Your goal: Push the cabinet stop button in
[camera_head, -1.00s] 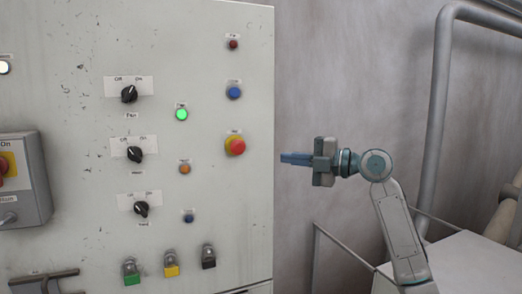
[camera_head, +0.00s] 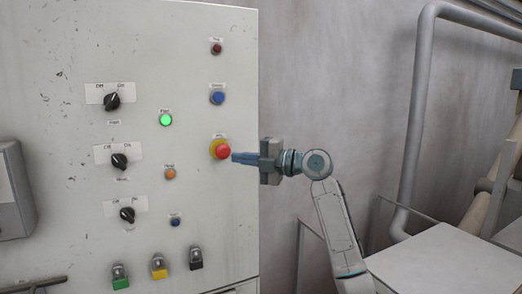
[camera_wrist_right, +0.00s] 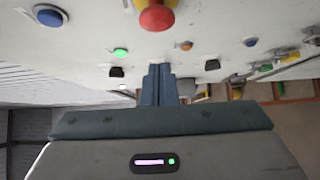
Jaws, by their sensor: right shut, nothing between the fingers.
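The stop button is a red mushroom head on a yellow collar (camera_head: 220,149), on the right part of the grey cabinet door (camera_head: 70,210). It also shows at the top of the right wrist view (camera_wrist_right: 157,15). My right gripper (camera_head: 235,157) is shut and empty. Its blue fingertips are close to the right side of the red head in the head view; I cannot tell whether they touch it. In the wrist view the shut fingers (camera_wrist_right: 159,72) point at the panel, with the red head beyond their tips. My left gripper is not in view.
A lit green lamp (camera_head: 166,119), blue button (camera_head: 217,97), dark red button (camera_head: 216,48) and orange button (camera_head: 169,173) surround the stop button. Black rotary switches (camera_head: 112,101) are left. Padlocks (camera_head: 196,258) hang below. A grey pipe (camera_head: 415,120) runs along the right wall.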

